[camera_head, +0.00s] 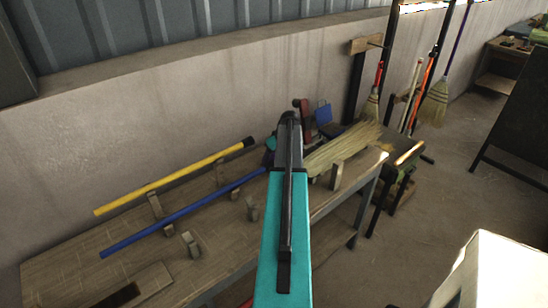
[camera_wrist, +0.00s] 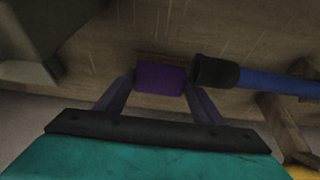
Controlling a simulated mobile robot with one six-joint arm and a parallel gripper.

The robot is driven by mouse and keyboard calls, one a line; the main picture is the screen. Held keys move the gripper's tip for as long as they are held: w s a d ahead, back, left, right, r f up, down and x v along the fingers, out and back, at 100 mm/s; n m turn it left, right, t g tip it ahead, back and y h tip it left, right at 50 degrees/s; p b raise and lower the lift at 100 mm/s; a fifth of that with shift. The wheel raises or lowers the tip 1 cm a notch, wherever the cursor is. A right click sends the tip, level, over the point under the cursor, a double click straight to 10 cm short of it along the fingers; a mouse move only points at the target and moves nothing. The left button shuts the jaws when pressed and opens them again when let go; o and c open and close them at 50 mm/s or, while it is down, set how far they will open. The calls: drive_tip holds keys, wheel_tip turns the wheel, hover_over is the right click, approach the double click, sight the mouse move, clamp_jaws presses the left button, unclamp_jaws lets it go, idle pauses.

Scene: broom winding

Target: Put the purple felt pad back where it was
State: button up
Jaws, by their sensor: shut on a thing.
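The purple felt pad (camera_wrist: 160,79) is a small dark purple block in the wrist view. My gripper (camera_wrist: 161,84) has one finger on each side of the pad and is shut on it. The pad is close to a brown wooden surface; I cannot tell whether it touches it. A thin brown strip shows just beyond the pad's far edge. The black-capped end of a blue handle (camera_wrist: 275,84) lies just right of the pad and the right finger. In the head view my arm hides the fingers and the pad.
The wooden bench (camera_head: 110,258) carries a yellow handle (camera_head: 170,178), the blue handle (camera_head: 180,213) and several small wooden posts. A straw bundle (camera_head: 343,148) lies right of my arm. Brooms hang at the wall, one with a purple handle (camera_head: 459,38). Floor is open at right.

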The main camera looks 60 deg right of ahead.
drive_tip(key=shift+f, duration=0.15)
drive_tip(key=o, duration=1)
drive_tip(key=shift+c, duration=0.2)
drive_tip(key=shift+r, duration=0.2)
drive_tip(key=b+v, duration=0.3)
drive_tip(key=v, duration=0.9)
drive_tip(key=shift+f, duration=0.2)
drive_tip(key=shift+p+x, duration=1.3)
drive_tip(key=shift+x, duration=3.6)
drive_tip(key=shift+w+r, duration=0.1)
drive_tip(key=shift+w, duration=0.05)
